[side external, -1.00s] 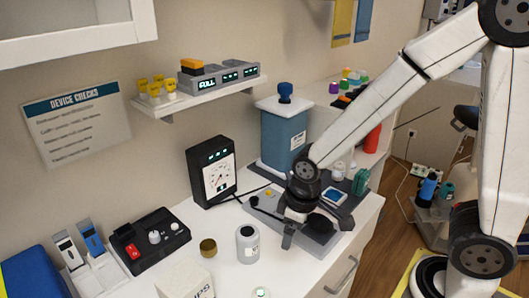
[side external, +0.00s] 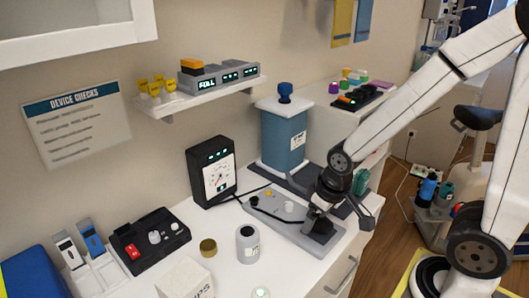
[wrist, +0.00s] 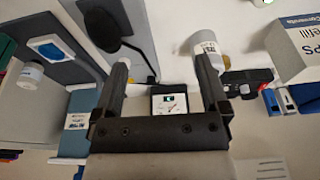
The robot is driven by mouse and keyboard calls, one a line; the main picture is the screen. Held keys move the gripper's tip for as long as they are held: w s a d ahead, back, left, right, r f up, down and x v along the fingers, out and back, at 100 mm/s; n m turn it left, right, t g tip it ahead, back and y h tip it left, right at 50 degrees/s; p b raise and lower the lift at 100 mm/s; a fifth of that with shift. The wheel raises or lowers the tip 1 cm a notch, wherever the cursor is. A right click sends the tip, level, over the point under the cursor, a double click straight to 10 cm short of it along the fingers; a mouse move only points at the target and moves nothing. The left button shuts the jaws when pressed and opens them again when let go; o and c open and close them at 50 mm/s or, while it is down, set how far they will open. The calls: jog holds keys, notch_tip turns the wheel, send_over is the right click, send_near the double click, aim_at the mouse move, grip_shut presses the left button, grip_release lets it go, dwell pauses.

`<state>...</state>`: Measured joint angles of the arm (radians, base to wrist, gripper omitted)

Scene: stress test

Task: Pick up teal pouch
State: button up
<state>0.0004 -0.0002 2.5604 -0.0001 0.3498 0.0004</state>
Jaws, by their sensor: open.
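A small teal item (side external: 361,182), which looks like the teal pouch, stands near the right end of the counter in the side view, just right of my wrist and partly hidden. In the wrist view a dark teal-green shape (wrist: 8,48) is cut off at the left edge; I cannot tell for sure that it is the pouch. My gripper (side external: 345,215) hangs over the right end of a grey device, left of and nearer the camera than the teal item. In the wrist view its two fingers (wrist: 160,70) are spread apart with nothing held between them.
The grey device (side external: 282,212) lies below my gripper. A tall blue-grey dispenser (side external: 284,140) stands behind it, and a black gauge (side external: 212,170) stands to the left. A white-grey canister (side external: 247,245) and brown jar (side external: 208,247) stand nearer the front. The counter's right edge is close.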

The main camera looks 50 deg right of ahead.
jog(key=shift+o, duration=0.4)
jog(key=shift+d, duration=0.1)
jog(key=n+g+h, duration=0.3)
jog(key=n+h, duration=1.4)
send_over(360, 175)
jog(key=s, duration=0.1)
jog(key=shift+s+a+f, duration=0.1)
jog(key=shift+a+f, duration=0.1)
jog(key=shift+f, duration=0.45)
jog(key=shift+s+a+f, duration=0.1)
jog(key=shift+a+f, duration=0.05)
jog(key=shift+f, duration=0.45)
jog(key=shift+w+d+n+t+h, duration=0.4)
jog(key=shift+w+n+t+h, duration=0.1)
jog(key=shift+w+n, duration=0.2)
